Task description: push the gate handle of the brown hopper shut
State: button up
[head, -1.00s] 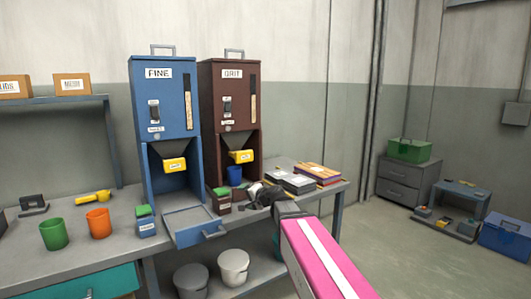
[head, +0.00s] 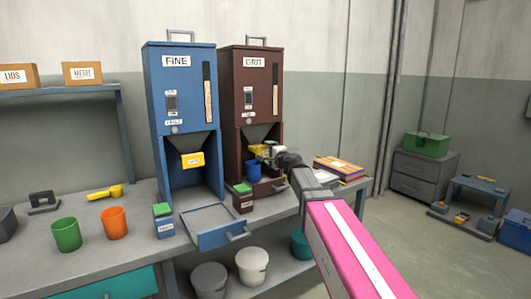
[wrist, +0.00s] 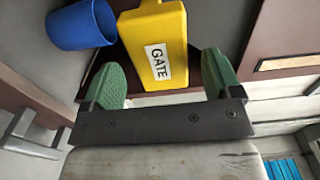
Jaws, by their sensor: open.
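The brown hopper (head: 253,90), labelled GRIT, stands on the bench right of the blue hopper. Its yellow gate handle (head: 256,149) shows low in its opening, partly hidden by my gripper. In the wrist view the handle (wrist: 152,45) carries a GATE label. My gripper (wrist: 161,66) is open, with one green fingertip on each side of the handle's near end. I see no clear grip on it, and I cannot tell whether the fingers touch it. In the head view my gripper (head: 268,152) is small and reaches into the hopper's opening from the right.
A blue cup (head: 254,167) stands below the handle, close to the fingers in the wrist view (wrist: 82,24). The blue hopper (head: 182,90) has its own yellow handle. A blue tray (head: 212,221) juts out in front. Orange and green cups stand left.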

aim_at(267, 152)
jog(key=x, duration=0.3)
jog(key=shift+w+a, duration=0.2)
jog(key=c, duration=1.3)
jog(key=x, duration=0.4)
jog(key=shift+w+a, duration=0.25)
jog(key=shift+w, duration=0.1)
jog(key=o, duration=1.3)
